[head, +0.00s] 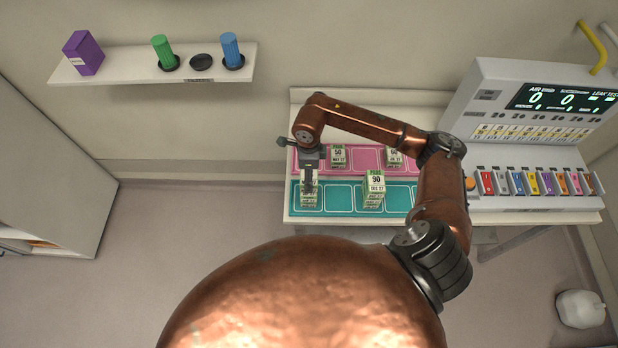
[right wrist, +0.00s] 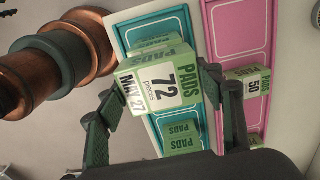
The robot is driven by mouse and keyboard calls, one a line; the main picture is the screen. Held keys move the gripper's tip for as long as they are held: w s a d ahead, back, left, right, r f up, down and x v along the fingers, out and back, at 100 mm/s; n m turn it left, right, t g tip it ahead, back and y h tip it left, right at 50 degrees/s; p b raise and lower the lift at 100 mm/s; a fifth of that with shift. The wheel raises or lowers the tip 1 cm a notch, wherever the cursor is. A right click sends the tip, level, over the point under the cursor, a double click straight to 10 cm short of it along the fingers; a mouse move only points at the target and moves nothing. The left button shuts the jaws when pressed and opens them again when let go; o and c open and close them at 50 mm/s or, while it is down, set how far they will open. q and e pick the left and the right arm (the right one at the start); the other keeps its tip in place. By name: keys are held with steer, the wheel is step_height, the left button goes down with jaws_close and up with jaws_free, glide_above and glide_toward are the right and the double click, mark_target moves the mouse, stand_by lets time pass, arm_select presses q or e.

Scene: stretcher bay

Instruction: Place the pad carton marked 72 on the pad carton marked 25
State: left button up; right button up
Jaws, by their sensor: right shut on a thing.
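The pad carton marked 72 (right wrist: 163,82) is green and white and sits between the fingers of my right gripper (right wrist: 158,92). In the head view my right gripper (head: 310,182) points down over the left end of the teal tray (head: 340,196). Pad cartons (head: 308,200) show right under it there. In the right wrist view a carton (right wrist: 150,47) shows close behind the 72; I cannot tell whether they touch. No mark 25 is readable, so I cannot tell which carton bears it. My left gripper is out of view.
A carton marked 90 (head: 375,183) tops a stack in the teal tray. A carton marked 50 (head: 338,155) and another carton (head: 394,156) stand in the pink tray (head: 366,158) behind. A console (head: 530,110) stands right. Teal cells between the stacks are bare.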

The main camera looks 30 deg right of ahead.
step_height(320, 180, down, 2)
steer(key=shift+s+f+p, duration=0.1)
steer(key=shift+p, duration=0.55)
steer(key=shift+f, duration=0.25)
steer(key=shift+f, duration=0.1)
steer(key=shift+f, duration=0.15)
steer(key=o, duration=1.3)
